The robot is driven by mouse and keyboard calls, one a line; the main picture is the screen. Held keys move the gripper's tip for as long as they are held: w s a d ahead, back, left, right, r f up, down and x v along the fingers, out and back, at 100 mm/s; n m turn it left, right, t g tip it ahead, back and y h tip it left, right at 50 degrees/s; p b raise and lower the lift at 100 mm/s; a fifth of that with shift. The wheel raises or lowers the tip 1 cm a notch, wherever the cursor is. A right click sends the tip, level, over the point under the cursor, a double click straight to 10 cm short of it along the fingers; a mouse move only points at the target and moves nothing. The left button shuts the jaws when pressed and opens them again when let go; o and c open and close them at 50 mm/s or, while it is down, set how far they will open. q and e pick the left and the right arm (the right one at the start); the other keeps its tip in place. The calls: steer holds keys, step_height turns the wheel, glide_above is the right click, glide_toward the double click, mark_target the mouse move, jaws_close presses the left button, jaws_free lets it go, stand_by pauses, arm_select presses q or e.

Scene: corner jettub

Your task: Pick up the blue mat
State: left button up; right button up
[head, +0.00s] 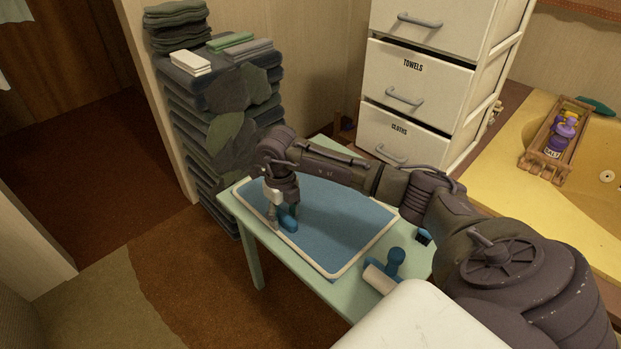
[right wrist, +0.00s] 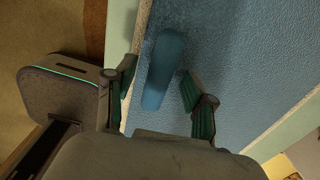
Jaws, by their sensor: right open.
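The blue mat (head: 345,225) with a pale rim lies flat on a light green table in the head view. It also fills much of the right wrist view (right wrist: 240,65). A rounded blue piece (right wrist: 162,72) stands out on the mat near its edge. My right gripper (head: 284,217) is over the mat's left part, pointing down. In the right wrist view its open fingers (right wrist: 157,76) are on either side of the blue piece. I cannot tell whether they touch it. My arm crosses in front of the mat's far side. My left gripper is out of view.
The green table (head: 250,236) has a blue and cream item (head: 394,262) at its near right. A stack of dark folded towels (head: 188,120) stands behind left. White drawers (head: 415,75) stand behind. A yellow tub (head: 505,180) with a wooden caddy (head: 535,158) is at right.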

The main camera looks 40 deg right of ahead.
steer(key=shift+f, duration=0.35)
jaws_close()
steer(key=shift+r, duration=0.1)
